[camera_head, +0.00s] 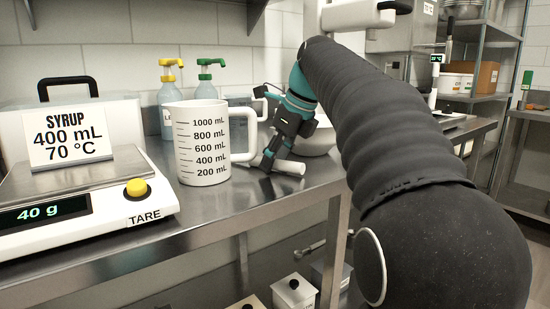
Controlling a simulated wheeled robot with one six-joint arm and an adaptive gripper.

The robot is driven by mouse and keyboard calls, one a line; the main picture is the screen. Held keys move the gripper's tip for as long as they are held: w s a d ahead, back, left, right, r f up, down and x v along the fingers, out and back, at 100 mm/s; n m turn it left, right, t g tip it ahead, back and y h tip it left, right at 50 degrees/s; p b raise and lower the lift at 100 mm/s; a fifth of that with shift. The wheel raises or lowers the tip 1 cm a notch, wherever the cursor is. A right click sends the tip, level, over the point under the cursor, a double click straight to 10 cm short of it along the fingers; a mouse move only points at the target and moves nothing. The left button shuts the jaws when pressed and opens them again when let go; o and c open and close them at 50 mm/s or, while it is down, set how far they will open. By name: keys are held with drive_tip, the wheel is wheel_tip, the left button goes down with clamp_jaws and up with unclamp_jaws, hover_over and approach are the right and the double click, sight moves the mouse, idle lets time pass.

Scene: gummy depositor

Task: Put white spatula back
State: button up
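My gripper (267,164) is low over the steel table, right of the white measuring jug, pointing down. A white, rounded, elongated piece (288,168) lies at the fingertips, close to the table's surface. It may be part of the white spatula, but its full shape does not show. The fingers overlap its left part. I cannot tell whether they are closed on it or only beside it. A pale bowl (322,137) stands behind my gripper, partly hidden by my arm.
The white measuring jug (202,150) stands close left of my gripper. A scale (82,200) with a syrup sign (70,141) is at the left. Yellow-topped (171,80) and green-topped (207,82) pump bottles stand behind the jug. The table's front edge (240,214) is clear.

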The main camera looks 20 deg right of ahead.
drive_tip(key=shift+r, duration=0.1)
drive_tip(key=v, duration=1.1)
drive_tip(key=shift+r, duration=0.35)
drive_tip(key=shift+s+d, duration=0.1)
drive_tip(key=shift+s, duration=0.05)
